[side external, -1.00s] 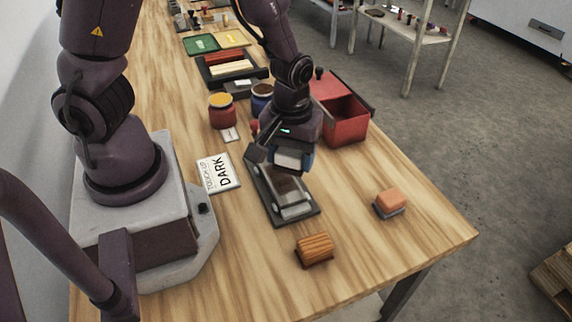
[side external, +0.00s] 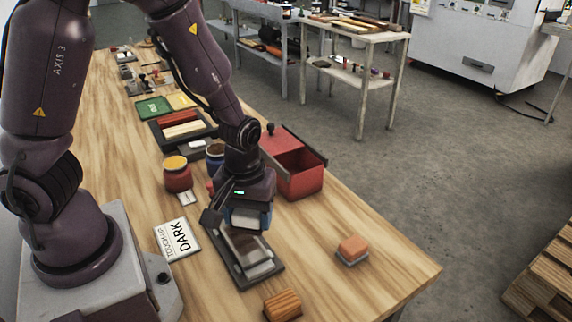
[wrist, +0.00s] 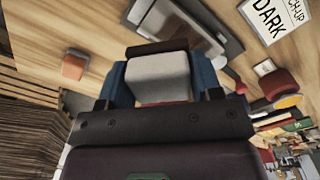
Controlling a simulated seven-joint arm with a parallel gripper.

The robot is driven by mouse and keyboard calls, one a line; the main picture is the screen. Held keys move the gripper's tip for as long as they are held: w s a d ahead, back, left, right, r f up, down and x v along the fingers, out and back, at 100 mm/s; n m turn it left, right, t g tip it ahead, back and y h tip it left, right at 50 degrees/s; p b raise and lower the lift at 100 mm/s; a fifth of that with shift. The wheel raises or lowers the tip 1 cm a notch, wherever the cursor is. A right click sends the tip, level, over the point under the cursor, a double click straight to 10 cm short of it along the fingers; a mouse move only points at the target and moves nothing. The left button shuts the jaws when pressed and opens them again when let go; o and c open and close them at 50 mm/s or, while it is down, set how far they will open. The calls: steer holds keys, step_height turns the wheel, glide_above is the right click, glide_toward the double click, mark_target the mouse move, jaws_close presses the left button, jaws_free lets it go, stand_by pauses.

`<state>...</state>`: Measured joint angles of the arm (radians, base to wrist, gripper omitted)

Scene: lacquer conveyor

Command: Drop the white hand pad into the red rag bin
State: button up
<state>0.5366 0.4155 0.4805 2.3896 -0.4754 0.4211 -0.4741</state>
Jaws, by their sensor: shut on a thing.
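My gripper (side external: 248,218) has blue fingers and is shut on the white hand pad. The pad shows pale between the fingers in the wrist view (wrist: 160,78); in the side view the fingers partly cover it. The gripper is above the dark tray (side external: 274,272) and left of the red rag bin (side external: 306,182). The bin is a red box with an open top at its near end and a red cover at its far end. I cannot make out the bin in the wrist view.
The dark tray holds a brown and a pale grey piece. An orange block (side external: 352,247) and a ribbed wooden block (side external: 283,305) lie nearer the table edge.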

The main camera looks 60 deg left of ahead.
steer(key=w+a+r, duration=0.1)
steer(key=w+a, duration=0.7)
steer(key=w, duration=0.3)
steer(key=w+a+r, duration=0.2)
steer(key=w+a, duration=0.6)
steer(key=w, duration=0.3)
steer(key=shift+s+a+f, duration=0.1)
steer(key=shift+s+f, duration=0.05)
steer(key=shift+f, duration=1.35)
steer(key=shift+s+f, duration=0.1)
steer(key=shift+f, duration=1.35)
steer(key=o, duration=1)
step_height(320, 180, up, 13)
